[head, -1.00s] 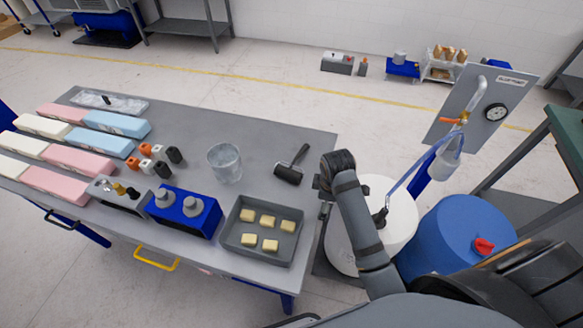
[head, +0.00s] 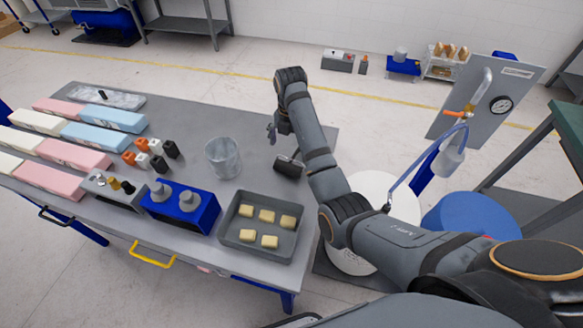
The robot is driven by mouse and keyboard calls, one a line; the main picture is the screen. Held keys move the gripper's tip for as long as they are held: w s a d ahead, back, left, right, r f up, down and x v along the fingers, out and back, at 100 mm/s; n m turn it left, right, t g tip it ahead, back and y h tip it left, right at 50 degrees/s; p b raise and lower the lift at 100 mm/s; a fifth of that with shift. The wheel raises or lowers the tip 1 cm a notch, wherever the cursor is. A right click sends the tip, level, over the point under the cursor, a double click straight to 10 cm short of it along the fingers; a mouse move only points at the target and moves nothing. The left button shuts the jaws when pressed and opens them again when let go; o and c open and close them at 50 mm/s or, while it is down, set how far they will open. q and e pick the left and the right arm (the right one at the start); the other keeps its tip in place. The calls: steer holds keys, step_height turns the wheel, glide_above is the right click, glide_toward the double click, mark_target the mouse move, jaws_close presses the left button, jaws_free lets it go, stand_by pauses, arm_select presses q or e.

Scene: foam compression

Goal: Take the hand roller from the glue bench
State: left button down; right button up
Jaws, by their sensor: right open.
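The hand roller (head: 288,167) lies on the grey glue bench (head: 215,109) near its right end. Its dark cylinder shows, but my right arm hides most of its handle. My right gripper (head: 273,134) is over the bench, just beyond the roller in the picture. It is open, with its fingers pointing down, and it holds nothing. I cannot tell its exact height above the bench. My left gripper is not in view.
A clear cup (head: 223,158) stands left of the roller. A grey tray (head: 230,236) with several yellow foam pieces is nearer me. Blue and pink foam blocks (head: 103,141) fill the left side. A gauge panel (head: 478,105) and drums stand right of the bench.

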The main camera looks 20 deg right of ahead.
mark_target(291, 160)
steer(key=shift+w+f+b, duration=0.1)
steer(key=shift+f+b, duration=0.65)
steer(key=shift+f, duration=0.7)
step_height(291, 160, down, 2)
steer(key=shift+f+b, duration=0.2)
steer(key=shift+b, duration=1.05)
steer(key=shift+w+f+p, duration=0.2)
steer(key=shift+f+p, duration=0.15)
steer(key=shift+f, duration=0.85)
steer(key=shift+s, duration=0.15)
steer(key=c, duration=0.3)
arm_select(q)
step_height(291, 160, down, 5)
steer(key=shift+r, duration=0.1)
arm_select(e)
steer(key=c, duration=0.8)
steer(key=shift+r, duration=0.1)
steer(key=shift+c, duration=0.2)
